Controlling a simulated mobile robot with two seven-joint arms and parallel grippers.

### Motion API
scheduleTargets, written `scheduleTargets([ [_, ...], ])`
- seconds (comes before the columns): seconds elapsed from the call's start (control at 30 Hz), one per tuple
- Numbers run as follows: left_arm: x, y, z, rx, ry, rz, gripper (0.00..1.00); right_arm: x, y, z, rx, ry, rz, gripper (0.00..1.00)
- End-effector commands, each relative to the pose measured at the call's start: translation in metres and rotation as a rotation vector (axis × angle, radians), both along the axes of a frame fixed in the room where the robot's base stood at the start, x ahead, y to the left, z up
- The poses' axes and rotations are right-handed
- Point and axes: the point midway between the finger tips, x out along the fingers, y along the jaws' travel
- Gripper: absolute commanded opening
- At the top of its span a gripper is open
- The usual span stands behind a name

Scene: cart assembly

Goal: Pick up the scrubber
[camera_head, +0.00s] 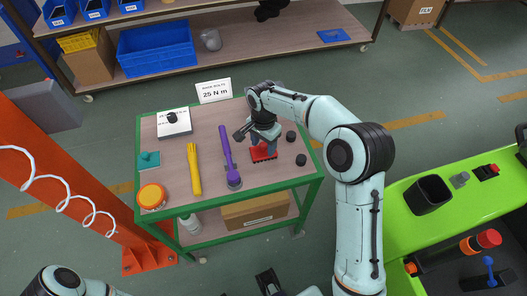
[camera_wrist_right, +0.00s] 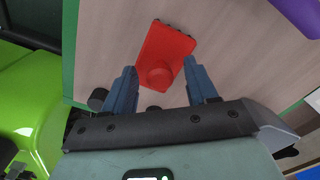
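The scrubber, a red block (camera_head: 263,153) with a round red knob and dark bristles along its edge, lies on the right part of the green-framed cart top. My right gripper (camera_head: 264,145) is over it, pointing down. In the right wrist view the scrubber (camera_wrist_right: 165,55) lies just beyond and between the two blue fingers of the open gripper (camera_wrist_right: 160,73), with a gap on each side; whether the fingers are level with the knob is hard to tell.
A purple tool (camera_head: 228,158) and a yellow tool (camera_head: 194,168) lie left of the scrubber. Small black round parts (camera_head: 291,136) lie to its right. An orange-lidded tub (camera_head: 152,196), a teal piece (camera_head: 149,160) and a white box (camera_head: 174,124) stand at the cart's left.

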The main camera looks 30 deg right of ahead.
Motion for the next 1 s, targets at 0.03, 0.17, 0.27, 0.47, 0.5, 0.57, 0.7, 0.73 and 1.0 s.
scheduleTargets([
  [0.03, 0.000, 0.000, 0.000, 0.000, 0.000, 0.000, 0.43, 0.000, 0.000, 0.000, 0.000, 0.000, 0.000, 0.42],
  [0.17, 0.000, 0.000, 0.000, 0.000, 0.000, 0.000, 0.43, 0.000, 0.000, 0.000, 0.000, 0.000, 0.000, 0.00],
  [0.27, 0.000, 0.000, 0.000, 0.000, 0.000, 0.000, 0.43, 0.000, 0.000, 0.001, 0.000, -0.001, 0.000, 0.00],
  [0.47, 0.000, 0.000, 0.000, 0.000, 0.000, 0.000, 0.43, 0.000, 0.000, 0.001, 0.000, -0.001, 0.000, 0.00],
  [0.5, 0.000, 0.000, 0.000, 0.000, 0.000, 0.000, 0.43, 0.000, 0.000, 0.002, -0.001, -0.001, 0.000, 0.00],
  [0.57, 0.000, 0.000, 0.001, 0.000, 0.000, 0.000, 0.43, 0.000, 0.000, 0.005, 0.000, -0.002, 0.000, 0.00],
  [0.7, 0.001, 0.000, 0.003, 0.000, -0.001, 0.000, 0.43, 0.001, 0.000, 0.019, -0.001, -0.004, -0.001, 0.00],
  [0.73, 0.001, 0.000, 0.003, 0.000, -0.001, 0.000, 0.43, 0.001, 0.000, 0.023, -0.001, -0.004, -0.001, 0.00],
  [1.0, 0.004, 0.000, 0.013, 0.000, -0.004, 0.000, 0.43, 0.002, 0.000, 0.086, 0.000, -0.009, 0.000, 0.00],
])
